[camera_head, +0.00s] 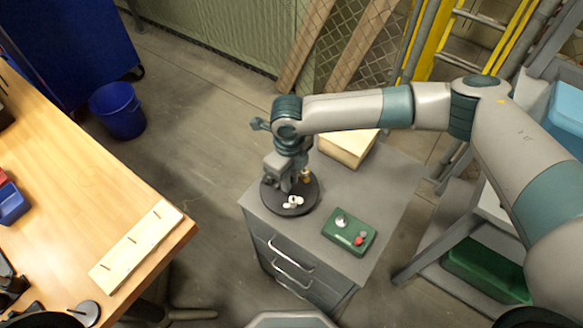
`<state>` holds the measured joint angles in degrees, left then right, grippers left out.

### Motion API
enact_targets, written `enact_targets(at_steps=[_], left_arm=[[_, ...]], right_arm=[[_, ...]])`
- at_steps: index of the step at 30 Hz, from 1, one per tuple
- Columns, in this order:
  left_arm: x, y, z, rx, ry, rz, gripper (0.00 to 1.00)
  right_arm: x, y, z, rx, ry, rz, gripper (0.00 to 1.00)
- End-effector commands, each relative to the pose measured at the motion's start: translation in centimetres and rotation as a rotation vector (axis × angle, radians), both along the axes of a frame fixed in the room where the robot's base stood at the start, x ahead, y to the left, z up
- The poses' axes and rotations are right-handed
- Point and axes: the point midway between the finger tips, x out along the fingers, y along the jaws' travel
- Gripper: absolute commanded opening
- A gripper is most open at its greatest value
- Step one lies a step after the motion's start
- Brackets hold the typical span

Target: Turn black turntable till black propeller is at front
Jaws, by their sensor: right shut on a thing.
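The black turntable (310,202) is a round disc on top of the grey drawer cabinet. A white propeller (292,202) lies on its front part. A brass-coloured piece (306,175) stands at its back right. A small dark shape (269,181) shows at its left; I cannot tell whether it is the black propeller. My right gripper (288,187) points down over the turntable, and its fingers are shut on some part of it, which the hand hides. The hand also covers the middle and back of the disc. My left gripper is not in view.
A green control box (349,232) with a silver knob and a red button sits right of the turntable. A light wooden box (347,147) is behind. The wooden workbench (60,180) is at left, with bare floor between. A blue bucket (118,110) stands on the floor.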

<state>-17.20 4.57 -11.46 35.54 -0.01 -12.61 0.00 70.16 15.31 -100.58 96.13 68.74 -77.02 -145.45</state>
Motion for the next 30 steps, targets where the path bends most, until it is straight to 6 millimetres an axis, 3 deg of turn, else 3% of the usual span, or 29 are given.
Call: enact_targets(at_steps=[6,19,30], left_arm=[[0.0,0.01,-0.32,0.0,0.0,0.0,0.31],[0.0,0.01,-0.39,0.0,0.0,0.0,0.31],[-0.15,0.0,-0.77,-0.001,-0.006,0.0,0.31]], right_arm=[[0.03,0.04,0.02,0.001,-0.001,0.161,0.0],[0.03,0.02,0.01,0.001,-0.001,0.209,0.0],[0.09,-0.05,-0.01,-0.001,-0.002,0.47,0.0]])
